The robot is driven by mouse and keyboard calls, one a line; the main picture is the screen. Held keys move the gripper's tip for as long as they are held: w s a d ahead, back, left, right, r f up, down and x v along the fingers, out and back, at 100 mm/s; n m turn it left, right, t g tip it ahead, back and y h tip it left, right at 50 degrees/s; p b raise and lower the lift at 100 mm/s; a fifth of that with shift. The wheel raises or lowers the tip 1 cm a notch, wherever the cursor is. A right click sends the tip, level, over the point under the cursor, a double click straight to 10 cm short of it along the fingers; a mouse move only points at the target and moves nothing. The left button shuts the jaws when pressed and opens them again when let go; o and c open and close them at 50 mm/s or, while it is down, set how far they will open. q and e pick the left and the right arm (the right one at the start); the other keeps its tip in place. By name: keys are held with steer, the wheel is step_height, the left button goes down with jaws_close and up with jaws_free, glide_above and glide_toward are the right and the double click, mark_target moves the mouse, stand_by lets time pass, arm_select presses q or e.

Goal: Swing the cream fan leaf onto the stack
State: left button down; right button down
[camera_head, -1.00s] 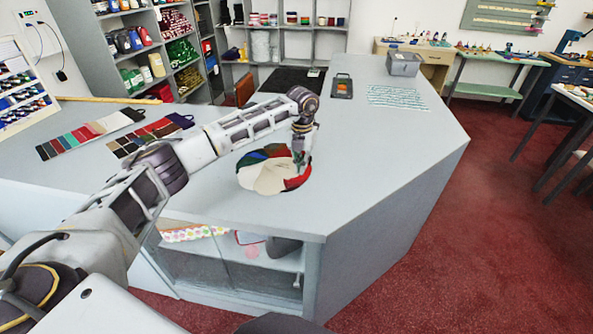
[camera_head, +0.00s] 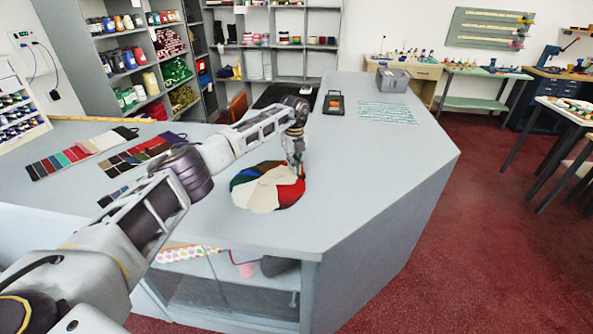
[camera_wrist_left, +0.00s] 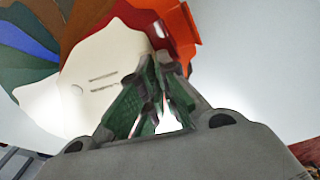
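A round fan of swatch leaves lies on the grey counter, with blue, green, brown, red and cream leaves. The cream leaf (camera_head: 259,197) points toward the counter's front; it also shows in the left wrist view (camera_wrist_left: 92,77), with short dark marks on it. Another pale leaf lies beside it in the head view. My left gripper (camera_head: 298,172) is low over the fan's right side, near red leaves. In the left wrist view its green-padded fingers (camera_wrist_left: 158,66) are close together by the cream leaf's right edge, with no leaf visibly pinched. Contact is unclear. My right gripper is out of view.
Colour swatch cards (camera_head: 75,152) lie at the counter's left. A black tray (camera_head: 333,102), a patterned sheet (camera_head: 388,112) and a grey box (camera_head: 392,80) sit farther back. The counter (camera_head: 350,170) is clear right of the fan.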

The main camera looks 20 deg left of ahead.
arm_select(q)
steer(key=shift+w+a+n, duration=0.45)
steer(key=shift+a+n, duration=0.15)
steer(key=shift+n, duration=0.1)
steer(key=shift+w+a+n, duration=0.4)
steer(key=shift+a+n, duration=0.15)
steer(key=shift+n, duration=0.15)
steer(key=c, duration=1.7)
jaws_free()
steer(key=shift+r, duration=0.1)
steer(key=shift+a+r, duration=0.1)
steer(key=shift+r, duration=3.85)
steer(key=shift+r, duration=0.1)
